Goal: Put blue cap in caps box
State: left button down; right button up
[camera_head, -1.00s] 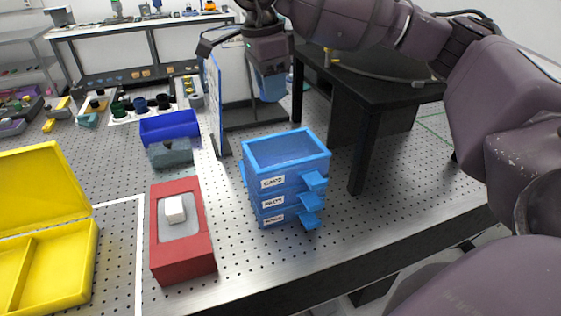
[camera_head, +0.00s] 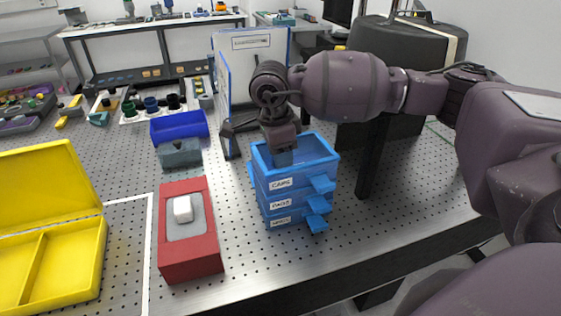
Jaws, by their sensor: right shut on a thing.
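The caps box is the top blue bin (camera_head: 318,157) of a stack, with a label reading CAPS on its front. My right gripper (camera_head: 284,158) points down into the open top of this bin, near its back left part. It is shut on the blue cap, which is hard to make out against the blue bin and mostly hidden. I cannot tell whether the cap touches the bin floor. My left gripper is not in view.
Two more labelled blue bins sit below the top one. A red block with a white piece (camera_head: 183,209), a blue tray (camera_head: 179,125), a grey block (camera_head: 180,153) and an open yellow case (camera_head: 62,250) lie to the left. A white panel (camera_head: 250,65) stands behind.

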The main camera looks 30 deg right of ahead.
jog(key=shift+f, duration=1.25)
jog(key=shift+f, duration=0.1)
jog(key=o, duration=0.9)
jog(key=r, duration=0.4)
jog(key=a+r, duration=0.1)
jog(key=r, duration=0.7)
jog(key=shift+w+a+r+b, duration=0.1)
jog(key=shift+w+a+b, duration=0.05)
jog(key=shift+b, duration=0.15)
